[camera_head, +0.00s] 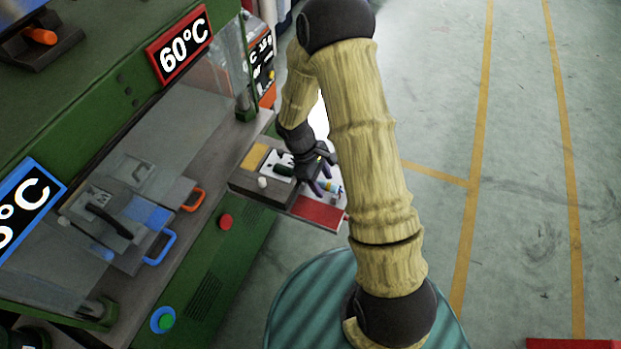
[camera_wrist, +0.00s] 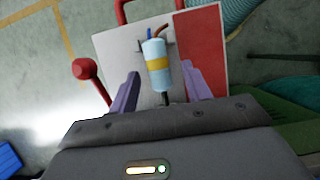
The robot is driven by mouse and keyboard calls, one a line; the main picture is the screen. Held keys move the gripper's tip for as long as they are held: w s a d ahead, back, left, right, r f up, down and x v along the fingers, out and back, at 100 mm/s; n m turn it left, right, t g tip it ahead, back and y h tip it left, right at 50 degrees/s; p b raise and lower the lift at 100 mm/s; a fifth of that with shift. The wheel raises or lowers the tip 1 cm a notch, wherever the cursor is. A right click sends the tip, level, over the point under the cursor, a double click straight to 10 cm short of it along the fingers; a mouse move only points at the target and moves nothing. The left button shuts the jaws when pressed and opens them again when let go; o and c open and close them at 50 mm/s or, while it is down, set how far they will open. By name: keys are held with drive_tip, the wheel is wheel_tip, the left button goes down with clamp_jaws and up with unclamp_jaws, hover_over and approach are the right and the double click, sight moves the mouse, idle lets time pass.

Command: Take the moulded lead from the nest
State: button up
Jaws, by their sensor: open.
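The moulded lead (camera_wrist: 157,62) is a pale blue cylinder with a yellow band. Thin blue and brown wires come out of its far end and a dark cable from its near end. It lies over a white and red plate (camera_wrist: 208,48); I cannot tell whether a nest holds it. My gripper (camera_wrist: 161,82) is open, its purple fingers on either side of the lead with gaps. In the head view my gripper (camera_head: 326,179) is low over the side shelf, beside the small blue and yellow lead (camera_head: 331,188). The near cable end is hidden by my gripper.
A green press with a 60°C sign (camera_head: 183,44) stands at the left. On its bed are a slide with a blue handle (camera_head: 160,247) and an orange handle (camera_head: 194,200). A red knob (camera_wrist: 84,68) stands left of the plate. Open floor lies right.

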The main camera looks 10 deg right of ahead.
drive_tip(key=shift+c, duration=0.2)
clamp_jaws()
idle(0.3)
wheel_tip(320, 180, up, 10)
idle(0.5)
idle(0.4)
